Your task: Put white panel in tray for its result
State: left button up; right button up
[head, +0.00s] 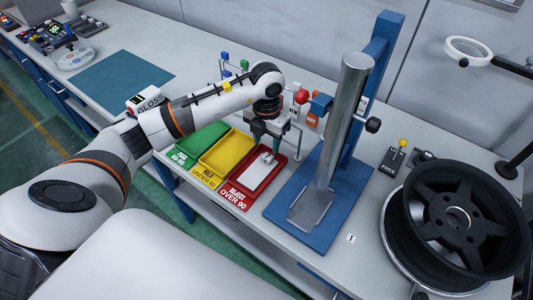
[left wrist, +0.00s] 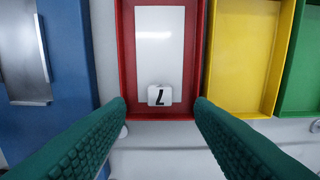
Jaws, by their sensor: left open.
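The white panel (head: 257,172) lies flat inside the red tray (head: 232,193), which is labelled "OVER 90". The panel also shows in the left wrist view (left wrist: 160,40), with a small white block bearing a dark figure at its near end. My left gripper (head: 268,143) is above the far end of the red tray, open and empty. In the left wrist view its green fingers (left wrist: 161,108) are spread on either side of the panel's end, apart from it. The yellow tray (head: 222,155) and the green tray (head: 197,142) stand alongside and look empty. My right gripper is not in view.
A blue stand with a metal column (head: 343,120) rises close to the right of the red tray. A black wheel (head: 455,220) fills the right end of the bench. A gloss meter (head: 150,101) and teal mat (head: 122,82) are left. Small coloured-topped items stand behind the trays.

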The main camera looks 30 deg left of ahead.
aim_at(266, 158)
pick_arm(q)
notch_tip(266, 158, up, 6)
jog(key=b, duration=0.1)
jog(key=shift+s+f, duration=0.1)
dwell(0.6)
